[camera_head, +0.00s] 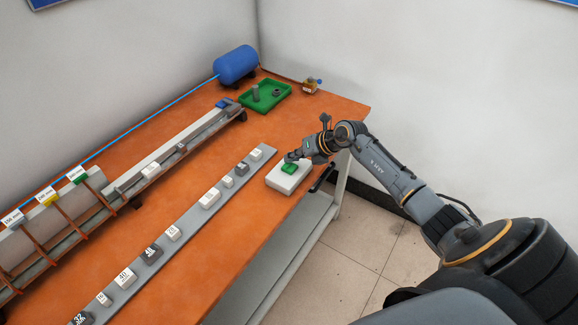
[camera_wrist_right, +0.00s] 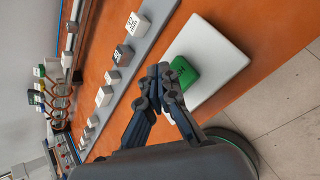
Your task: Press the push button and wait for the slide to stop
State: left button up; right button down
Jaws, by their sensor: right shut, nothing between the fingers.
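The push button is a green block (camera_head: 289,169) on a white base plate (camera_head: 280,181) at the right edge of the orange table. In the right wrist view the green button (camera_wrist_right: 184,72) and its white plate (camera_wrist_right: 222,62) also show. My right gripper (camera_head: 291,157) is shut and empty, its fingertips at the button. In the right wrist view the shut fingertips (camera_wrist_right: 163,74) overlap the button's near edge; I cannot tell whether they touch it. My left gripper is out of view.
A grey strip (camera_head: 190,229) with several numbered blocks runs along the table beside the button. A green tray (camera_head: 272,96) and a blue cylinder (camera_head: 237,64) stand at the back. Labelled racks (camera_head: 47,208) stand at left. The table edge is close to the button.

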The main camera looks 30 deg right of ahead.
jog(key=shift+f, duration=0.1)
jog(key=shift+f+b, duration=0.3)
jog(key=shift+f, duration=0.05)
